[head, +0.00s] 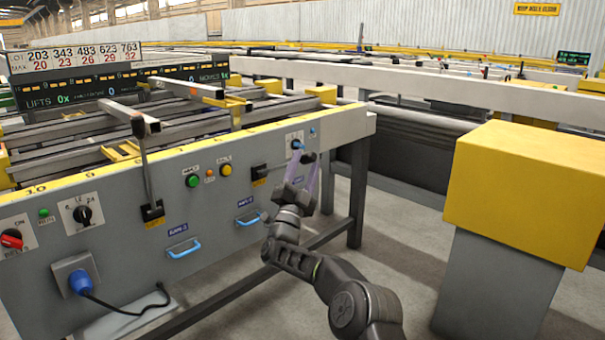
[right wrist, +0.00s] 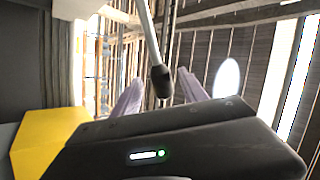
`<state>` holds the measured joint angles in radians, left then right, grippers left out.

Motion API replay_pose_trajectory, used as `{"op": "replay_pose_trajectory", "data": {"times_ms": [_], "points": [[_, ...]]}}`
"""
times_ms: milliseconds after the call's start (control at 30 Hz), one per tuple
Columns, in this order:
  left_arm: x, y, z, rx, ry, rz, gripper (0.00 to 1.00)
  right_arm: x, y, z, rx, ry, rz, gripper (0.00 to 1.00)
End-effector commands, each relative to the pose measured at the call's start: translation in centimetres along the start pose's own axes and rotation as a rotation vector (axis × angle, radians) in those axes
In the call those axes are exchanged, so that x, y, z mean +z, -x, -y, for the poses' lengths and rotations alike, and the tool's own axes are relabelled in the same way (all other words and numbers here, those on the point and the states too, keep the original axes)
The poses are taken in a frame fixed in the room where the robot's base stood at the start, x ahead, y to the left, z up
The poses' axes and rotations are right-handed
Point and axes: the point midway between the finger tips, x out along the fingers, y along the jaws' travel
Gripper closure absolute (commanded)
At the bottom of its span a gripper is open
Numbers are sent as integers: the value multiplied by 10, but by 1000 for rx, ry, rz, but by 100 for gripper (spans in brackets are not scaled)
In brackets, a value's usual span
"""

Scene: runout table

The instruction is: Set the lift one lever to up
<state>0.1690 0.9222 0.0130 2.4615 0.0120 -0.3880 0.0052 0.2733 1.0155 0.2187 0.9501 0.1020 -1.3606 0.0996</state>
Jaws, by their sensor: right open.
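My right gripper (head: 303,165) is open at the right part of the grey control panel (head: 130,262). In the right wrist view a thin pale rod with a black knob (right wrist: 161,80) reaches between the two lilac fingers (right wrist: 160,95), which stand apart from it. In the head view a dark knob (head: 308,157) shows by the fingertips. Another lever (head: 146,165) stands upright from a slot further left. The small labels are too blurred to read. My left gripper is out of view.
The panel also carries a blue-knobbed switch (head: 297,145), green (head: 193,181) and yellow (head: 226,170) buttons, and blue drawer handles (head: 184,249). A yellow-topped grey block (head: 530,185) stands to the right. A display board (head: 75,88) reads LIFTS 0x. Floor between table and block is clear.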

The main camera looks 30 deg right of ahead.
Motion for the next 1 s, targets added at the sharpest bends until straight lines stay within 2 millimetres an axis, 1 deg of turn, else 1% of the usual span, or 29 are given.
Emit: {"op": "replay_pose_trajectory", "data": {"times_ms": [33, 100, 233, 867, 967, 1000], "points": [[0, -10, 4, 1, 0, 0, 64, 3, 10, -4, -1, -1, 1, 49], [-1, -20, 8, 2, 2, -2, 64, 3, 18, -4, -2, -1, -1, 49], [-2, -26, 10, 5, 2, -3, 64, 2, 25, -3, 0, 0, 0, 49], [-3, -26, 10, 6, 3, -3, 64, 0, 26, -1, 0, 2, -1, 49], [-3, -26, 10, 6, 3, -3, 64, 5, 27, -1, 2, 7, 20, 49], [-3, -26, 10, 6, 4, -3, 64, 10, 27, -1, 3, 10, 41, 49]]}}
